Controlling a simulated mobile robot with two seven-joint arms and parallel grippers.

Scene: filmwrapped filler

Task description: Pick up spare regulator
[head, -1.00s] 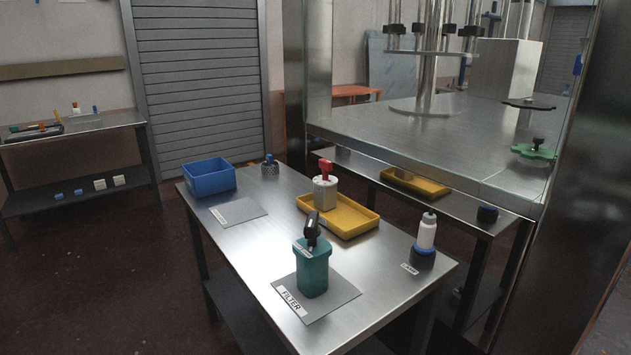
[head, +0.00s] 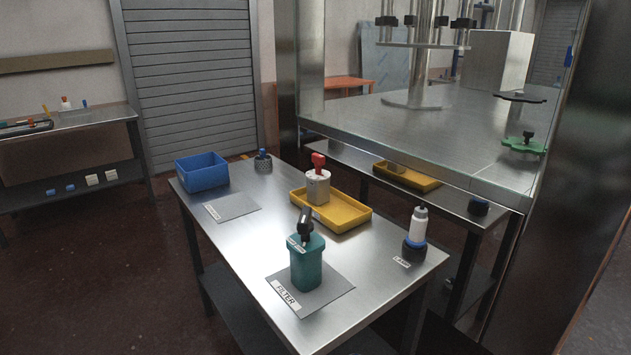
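A light grey canister with a red knob (head: 318,186) stands upright in a yellow tray (head: 350,222) on the steel table (head: 250,255). It may be the spare regulator; its label is too small to read. A teal canister with a black angled top (head: 307,265) stands on a grey mat (head: 335,289) labelled FILTER, nearer the front. Neither of my grippers is in view.
A blue bin (head: 202,173), an empty grey mat (head: 232,207) and a knurled piece with a blue top (head: 263,161) are at the table's left. A white bottle in a dark base (head: 415,233) stands near the right edge. A glass-sided steel machine (head: 430,125) rises behind.

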